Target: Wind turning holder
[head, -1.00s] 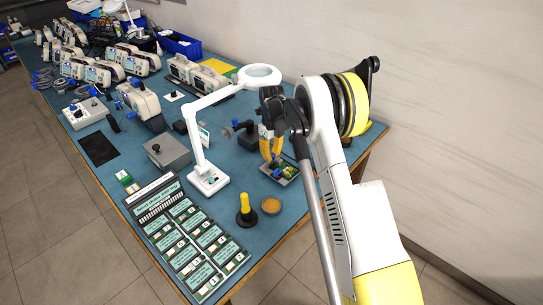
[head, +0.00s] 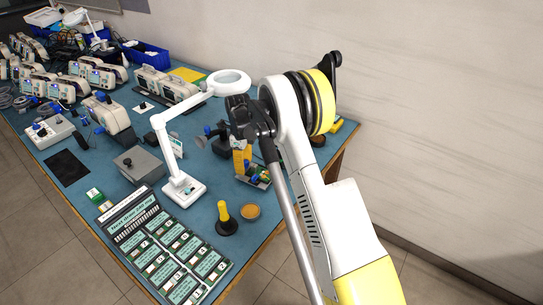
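My gripper (head: 242,168) has yellow fingers pointing down at the near left edge of a small dark tray (head: 264,183). The tray carries a green board with yellow and blue parts. Whether the fingers touch the tray or its parts, and how far apart they are, I cannot tell. No part is clearly recognizable as the turning holder. A dark stand with a round disc (head: 213,134) is left of my gripper, and my wrist hides some of the area behind.
A white magnifier lamp (head: 185,189) stands close on the left. A yellow-handled tool (head: 224,212) and a round orange-topped dish (head: 250,211) are in front. A panel of green cards (head: 170,250) lies at the near edge. Several monitors fill the far left.

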